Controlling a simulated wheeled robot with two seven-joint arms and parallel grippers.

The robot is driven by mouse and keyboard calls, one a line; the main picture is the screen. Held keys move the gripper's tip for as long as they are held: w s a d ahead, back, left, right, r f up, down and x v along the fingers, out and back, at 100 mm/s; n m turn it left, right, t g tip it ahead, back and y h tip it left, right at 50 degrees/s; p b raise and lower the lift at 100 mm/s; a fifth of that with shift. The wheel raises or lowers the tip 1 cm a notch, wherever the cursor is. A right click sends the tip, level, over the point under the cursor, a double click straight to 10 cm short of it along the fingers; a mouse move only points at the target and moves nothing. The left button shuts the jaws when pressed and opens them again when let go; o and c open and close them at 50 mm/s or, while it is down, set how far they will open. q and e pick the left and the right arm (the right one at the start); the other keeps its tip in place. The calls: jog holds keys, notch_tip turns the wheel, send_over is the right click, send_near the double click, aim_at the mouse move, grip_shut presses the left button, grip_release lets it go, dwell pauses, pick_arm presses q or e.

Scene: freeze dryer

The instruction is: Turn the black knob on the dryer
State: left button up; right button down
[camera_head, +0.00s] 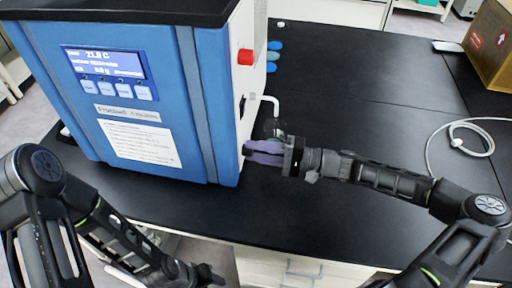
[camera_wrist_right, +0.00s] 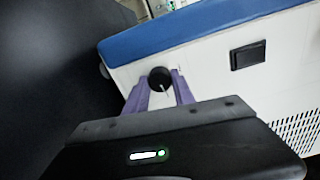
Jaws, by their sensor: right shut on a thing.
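The blue and white freeze dryer (camera_head: 190,80) stands on the black bench. Its white side carries the round black knob (camera_wrist_right: 160,78), seen in the right wrist view between the two purple fingers of my right gripper (camera_wrist_right: 160,84). In the head view my right gripper (camera_head: 250,152) reaches in from the right against the dryer's side, low and near the front, and its fingers hide the knob. It is shut on the knob. My left gripper (camera_head: 208,275) hangs low at the bottom of the head view, away from the dryer; its jaws are not clear.
A red button (camera_head: 245,57) and a white bent pipe (camera_head: 270,101) are on the dryer's side. A black rectangular switch (camera_wrist_right: 247,55) shows beside the knob. A white cable (camera_head: 470,140) and a cardboard box (camera_head: 490,45) lie at the right. The bench's middle is clear.

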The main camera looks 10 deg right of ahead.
jog(key=shift+m, duration=0.3)
jog(key=c, duration=1.1)
grip_release()
jog(key=shift+o, duration=0.2)
jog(key=shift+d, duration=0.15)
jog(key=b+v, duration=0.1)
jog(key=v, duration=0.6)
jog(key=shift+d, duration=0.3)
jog(key=shift+s, duration=0.15)
